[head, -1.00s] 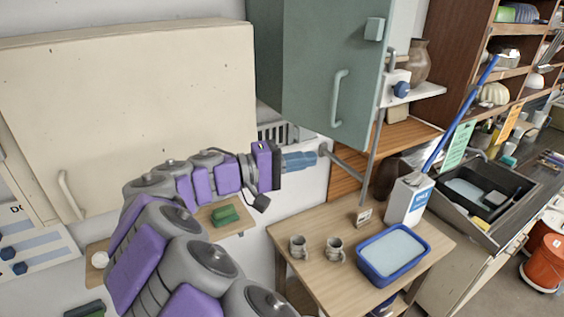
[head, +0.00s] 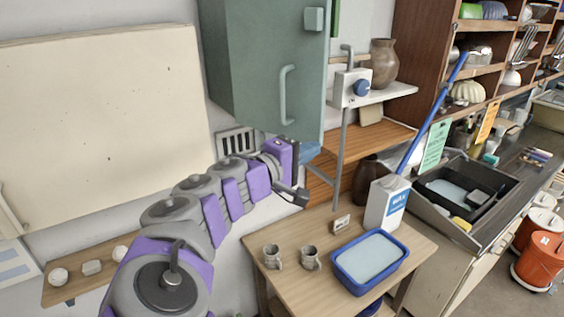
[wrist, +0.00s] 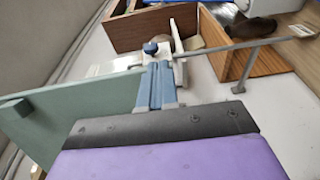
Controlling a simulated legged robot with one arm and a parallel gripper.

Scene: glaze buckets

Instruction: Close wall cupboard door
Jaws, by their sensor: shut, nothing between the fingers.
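The grey-green wall cupboard (head: 222,60) hangs at the top middle of the head view. Its door (head: 295,55), with a vertical bar handle (head: 286,95), appears to stand open; how far is hard to tell. My gripper (head: 312,153) is shut and empty, close below the door's lower right corner; contact cannot be told. In the wrist view its blue fingers (wrist: 156,86) point away from me, with a green panel (wrist: 75,110), likely the door, beside them on the left. The cupboard's inside is mostly hidden.
A white shelf (head: 395,92) with a brown vase (head: 384,63) and a white box with a blue knob (head: 352,88) stands right of the door. A metal post (head: 341,165) is near my gripper. Below is a wooden table (head: 300,285) with mugs and a blue basin (head: 370,258).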

